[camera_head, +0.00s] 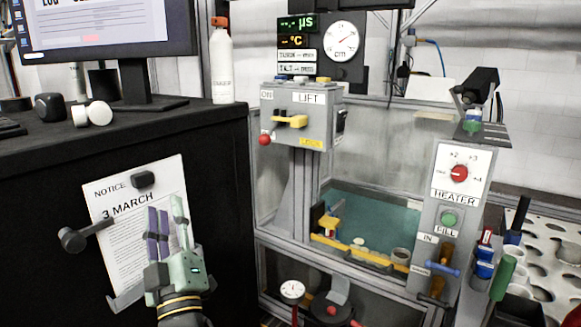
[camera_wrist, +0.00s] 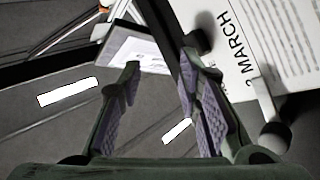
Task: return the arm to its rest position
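My gripper (camera_head: 163,207) points upward in the lower left of the head view, in front of the notice sheet (camera_head: 112,200) on the black cabinet's side. Its green fingers with purple pads stand apart. In the wrist view, the fingers of my gripper (camera_wrist: 160,60) are also apart, with nothing held between them. The notice sheet (camera_wrist: 270,45) shows there at the upper right, turned sideways. Most of my arm is out of view below.
Dark knobs (camera_head: 74,240) stick out beside the notice. The black cabinet (camera_head: 215,145) carries a monitor (camera_head: 105,25) and a white bottle (camera_head: 222,65). To its right stands a framed water tank (camera_head: 370,220) with a lift box (camera_head: 300,110) and heater panel (camera_head: 458,178). A perforated rack (camera_head: 548,245) stands far right.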

